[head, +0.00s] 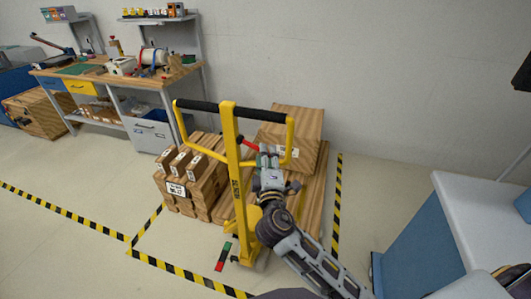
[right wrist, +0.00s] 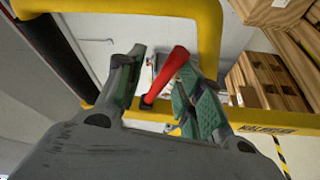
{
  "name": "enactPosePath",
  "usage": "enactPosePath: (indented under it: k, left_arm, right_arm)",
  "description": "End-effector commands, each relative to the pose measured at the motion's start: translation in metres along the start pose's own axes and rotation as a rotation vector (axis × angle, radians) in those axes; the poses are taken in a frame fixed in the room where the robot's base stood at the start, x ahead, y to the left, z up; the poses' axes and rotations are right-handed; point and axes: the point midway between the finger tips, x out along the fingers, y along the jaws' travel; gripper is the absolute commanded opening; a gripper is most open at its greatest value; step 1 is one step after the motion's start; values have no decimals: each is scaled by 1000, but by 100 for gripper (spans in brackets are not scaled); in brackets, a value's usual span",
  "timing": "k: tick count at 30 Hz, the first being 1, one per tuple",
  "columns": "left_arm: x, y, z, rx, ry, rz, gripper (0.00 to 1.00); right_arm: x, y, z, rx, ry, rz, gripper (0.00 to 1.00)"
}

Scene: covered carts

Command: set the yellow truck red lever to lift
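The yellow truck (head: 238,190) stands upright in the head view, with a looped handle and black grip bar at its top. Its red lever (head: 249,142) sticks out beside the upper mast. My right gripper (head: 268,153) is at the lever, just right of the mast and inside the handle loop. In the right wrist view, the red lever (right wrist: 168,74) lies between the two spread fingers (right wrist: 160,85) of my right gripper. The lever looks closer to the right finger; contact cannot be told. My left gripper is not in view.
Stacked wooden boxes (head: 190,183) stand left of the mast, and a larger crate (head: 297,125) stands behind it. A workbench (head: 120,75) is at the back left. A blue-sided cart (head: 425,235) is at the right. The taped floor on the left is clear.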

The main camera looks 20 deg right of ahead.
Motion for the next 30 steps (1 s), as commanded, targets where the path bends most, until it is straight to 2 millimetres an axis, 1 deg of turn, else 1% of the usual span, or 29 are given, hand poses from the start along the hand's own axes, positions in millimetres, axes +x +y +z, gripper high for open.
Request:
enactPosePath:
  k: [3, 21, 25, 30]
  left_arm:
    - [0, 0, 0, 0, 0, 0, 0]
    - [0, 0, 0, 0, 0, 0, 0]
    - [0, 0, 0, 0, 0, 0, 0]
    - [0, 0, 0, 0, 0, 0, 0]
  right_arm:
    - [-12, 0, 0, 1, 1, -1, 36]
    - [-69, -1, 0, -2, 1, -3, 36]
    - [-79, -2, 0, -1, 1, -3, 36]
    - [-86, -1, -1, 1, 1, -2, 36]
